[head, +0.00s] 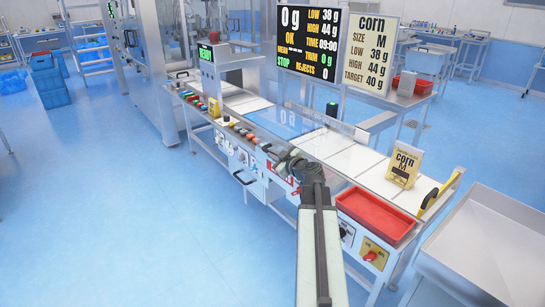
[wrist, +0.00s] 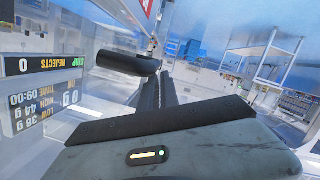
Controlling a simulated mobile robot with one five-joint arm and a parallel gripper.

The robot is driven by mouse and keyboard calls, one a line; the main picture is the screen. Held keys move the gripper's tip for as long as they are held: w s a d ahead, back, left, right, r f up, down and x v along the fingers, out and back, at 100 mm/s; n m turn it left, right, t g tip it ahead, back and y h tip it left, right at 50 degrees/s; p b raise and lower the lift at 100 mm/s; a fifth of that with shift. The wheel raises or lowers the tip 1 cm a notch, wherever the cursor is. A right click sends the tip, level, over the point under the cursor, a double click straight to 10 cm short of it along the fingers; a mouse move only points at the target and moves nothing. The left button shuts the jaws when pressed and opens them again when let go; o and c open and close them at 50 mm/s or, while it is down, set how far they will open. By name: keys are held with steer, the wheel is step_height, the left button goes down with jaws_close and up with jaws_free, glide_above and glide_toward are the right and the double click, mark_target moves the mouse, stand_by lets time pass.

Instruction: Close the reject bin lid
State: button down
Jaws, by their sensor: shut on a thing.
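My gripper (head: 290,165) is at the front edge of the machine, near its middle. In the wrist view my gripper (wrist: 158,85) has its dark fingers close together, shut on a black bar handle (wrist: 128,62). The same dark handle (head: 280,163) shows small beside the gripper in the head view. The reject bin lid cannot be told clearly; the handle appears to belong to it. My gripper and arm hide part of the machine front, and how far the lid stands open cannot be told.
A red tray (head: 375,213) sits at the machine's front right. A corn pouch (head: 404,166) stands on the white belt (head: 355,165). Coloured buttons (head: 235,127) line the front edge at left. A steel table (head: 485,240) stands at right. The blue floor (head: 130,220) at left is clear.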

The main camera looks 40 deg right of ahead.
steer(key=shift+s+d+f, duration=0.1)
steer(key=p+v, duration=0.2)
steer(key=v, duration=0.5)
steer(key=shift+s, duration=0.3)
